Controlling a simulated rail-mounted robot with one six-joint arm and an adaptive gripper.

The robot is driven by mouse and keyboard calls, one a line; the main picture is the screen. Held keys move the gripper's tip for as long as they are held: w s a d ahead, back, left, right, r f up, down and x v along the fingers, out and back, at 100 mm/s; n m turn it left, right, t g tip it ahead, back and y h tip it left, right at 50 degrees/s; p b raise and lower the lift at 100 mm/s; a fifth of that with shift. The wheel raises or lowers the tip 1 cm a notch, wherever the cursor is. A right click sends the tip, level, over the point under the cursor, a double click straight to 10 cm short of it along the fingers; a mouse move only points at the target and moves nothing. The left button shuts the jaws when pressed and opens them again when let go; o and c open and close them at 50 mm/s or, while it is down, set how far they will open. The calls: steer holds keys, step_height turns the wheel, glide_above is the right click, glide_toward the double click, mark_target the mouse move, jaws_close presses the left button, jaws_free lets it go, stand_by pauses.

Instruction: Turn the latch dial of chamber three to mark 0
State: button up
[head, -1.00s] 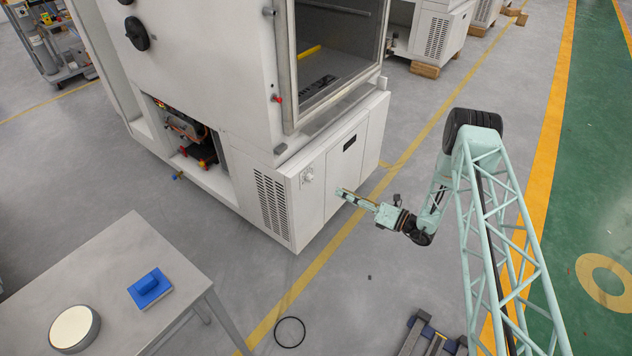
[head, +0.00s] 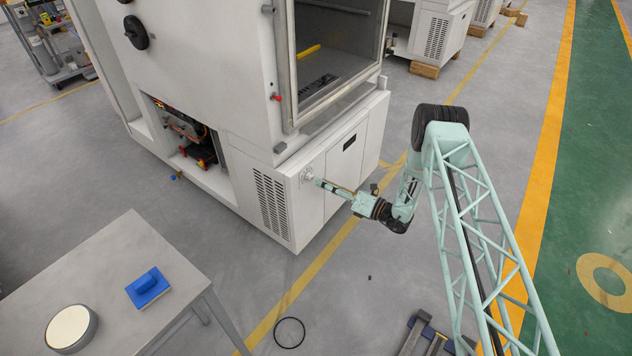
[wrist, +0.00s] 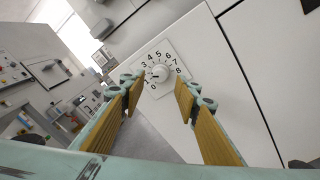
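The latch dial (wrist: 159,73) is a round light knob on a square white plate with black numerals, on the chamber's lower front panel. In the head view the dial (head: 307,174) is near the panel's left edge, just beyond my fingertips. My gripper (wrist: 157,90) is open, with its two tan-padded fingers either side of the dial in the wrist view. They look short of the knob, with nothing between them. The knob's exact pointer setting is too small to read for sure; it seems to lie toward the low numbers at left. In the head view my gripper (head: 319,182) reaches in from the right.
The white chamber (head: 230,100) has an open glazed front above the panel. A grey table (head: 120,262) with a blue block (head: 148,287) and a round disc (head: 71,328) stands at lower left. The floor before the panel is mostly clear; a black ring (head: 290,332) lies there.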

mark_target(313, 178)
steer(key=shift+x, duration=2.1)
steer(key=c, duration=0.8)
